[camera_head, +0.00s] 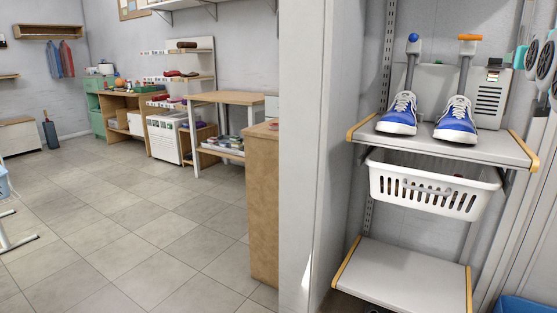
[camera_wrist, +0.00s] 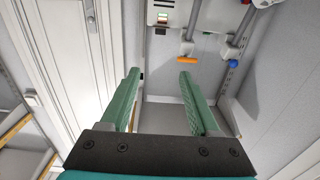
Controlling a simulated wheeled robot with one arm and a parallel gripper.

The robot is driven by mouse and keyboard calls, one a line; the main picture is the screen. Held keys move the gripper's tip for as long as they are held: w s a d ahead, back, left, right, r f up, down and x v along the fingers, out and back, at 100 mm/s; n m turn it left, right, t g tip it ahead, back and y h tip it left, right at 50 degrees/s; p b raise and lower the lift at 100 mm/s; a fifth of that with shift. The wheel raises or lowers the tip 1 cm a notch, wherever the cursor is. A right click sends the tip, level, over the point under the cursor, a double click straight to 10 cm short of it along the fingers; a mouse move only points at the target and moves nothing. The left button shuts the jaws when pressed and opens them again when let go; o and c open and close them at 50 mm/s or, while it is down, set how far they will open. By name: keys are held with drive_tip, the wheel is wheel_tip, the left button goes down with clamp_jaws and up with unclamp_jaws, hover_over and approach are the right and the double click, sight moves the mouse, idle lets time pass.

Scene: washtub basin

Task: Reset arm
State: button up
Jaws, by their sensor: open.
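My gripper (camera_wrist: 159,76) shows in the wrist view, with two green fingers apart and nothing between them. A grey wall panel and shelf hardware lie beyond the fingers. The gripper does not clearly show in the head view. A pair of blue and white shoes (camera_head: 456,125) sits on the upper shelf (camera_head: 440,150) of a grey alcove in the head view. A blue-tipped post (camera_head: 412,60) and an orange-tipped post (camera_head: 466,60) rise behind the shoes. The orange tip (camera_wrist: 187,59) and the blue tip (camera_wrist: 233,64) also show in the wrist view, beyond the fingers.
A white slotted basket (camera_head: 430,190) hangs under the upper shelf. A lower shelf (camera_head: 405,276) is bare. A blue container (camera_head: 522,305) is at the bottom right. A wooden cabinet (camera_head: 263,205) stands left of the alcove. Open tiled floor (camera_head: 130,220) lies at left.

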drive_tip(key=s+a+f+n+g+y, duration=0.2)
drive_tip(key=s+a+f+g+y, duration=0.15)
drive_tip(key=a+f, duration=0.9)
drive_tip(key=s+a+f+n+g+y, duration=0.1)
drive_tip(key=s+a+f+g+y, duration=0.2)
drive_tip(key=a+f, duration=0.95)
drive_tip(key=s+a+f+n+g+y, duration=0.1)
drive_tip(key=s+a+f+g, duration=0.2)
drive_tip(key=s+f, duration=0.5)
drive_tip(key=s+a+f+n+g+y, duration=0.1)
drive_tip(key=s+a+f+g, duration=0.2)
drive_tip(key=s+f, duration=0.5)
drive_tip(key=s+a+f+g, duration=0.2)
drive_tip(key=s+f, duration=0.3)
drive_tip(key=s, duration=0.2)
drive_tip(key=s+a+f+n+g, duration=0.1)
drive_tip(key=s+a+f+g, duration=0.1)
drive_tip(key=s+f, duration=0.3)
drive_tip(key=s, duration=0.3)
drive_tip(key=shift+s+g+y, duration=0.25)
drive_tip(key=shift+g+y, duration=0.1)
